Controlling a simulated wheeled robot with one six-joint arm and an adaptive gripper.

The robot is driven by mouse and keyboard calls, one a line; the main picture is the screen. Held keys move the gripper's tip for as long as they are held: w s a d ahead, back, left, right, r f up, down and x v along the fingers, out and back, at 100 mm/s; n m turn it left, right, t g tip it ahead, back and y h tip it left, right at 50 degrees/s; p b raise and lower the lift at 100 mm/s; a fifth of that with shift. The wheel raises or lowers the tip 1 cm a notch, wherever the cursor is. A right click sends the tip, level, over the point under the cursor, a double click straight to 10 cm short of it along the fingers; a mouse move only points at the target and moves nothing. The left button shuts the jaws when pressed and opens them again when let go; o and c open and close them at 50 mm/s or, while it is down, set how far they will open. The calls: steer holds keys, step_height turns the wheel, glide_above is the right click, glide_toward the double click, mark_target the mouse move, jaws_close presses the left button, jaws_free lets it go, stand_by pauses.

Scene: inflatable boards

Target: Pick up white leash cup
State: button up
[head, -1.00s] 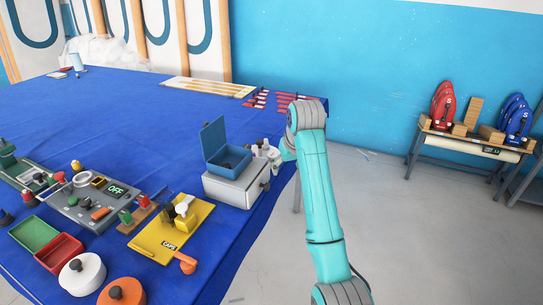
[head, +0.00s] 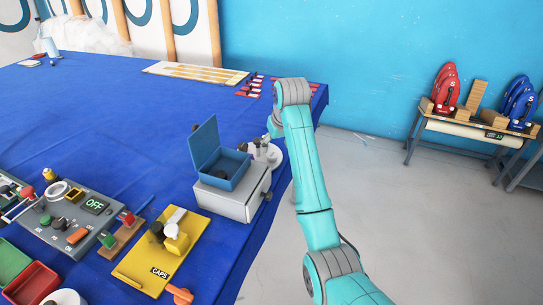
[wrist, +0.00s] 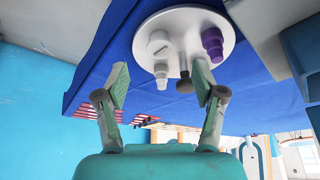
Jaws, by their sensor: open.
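A round white stand (head: 277,157) sits at the table's right edge, beside the grey box with the blue lid. The wrist view shows the stand (wrist: 216,22) from close by, carrying several small pieces. These include a white stepped cup-like piece (wrist: 160,46), a purple piece (wrist: 213,44) and a dark-tipped piece (wrist: 184,84). I cannot tell for certain which is the white leash cup; the white piece fits best. My gripper (wrist: 159,84) is open, its fingers spread on either side of the white and dark pieces, with no visible grasp. In the head view my arm mostly hides it.
The grey box (head: 235,203) with an open blue tray stands close to the stand. A yellow caps board (head: 150,262) and a control panel (head: 60,225) lie to the left. Red-and-white pieces (head: 250,86) lie beyond. The blue table's middle is clear.

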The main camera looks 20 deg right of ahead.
mark_target(273, 155)
steer(key=shift+x, duration=3.35)
steer(key=c, duration=0.9)
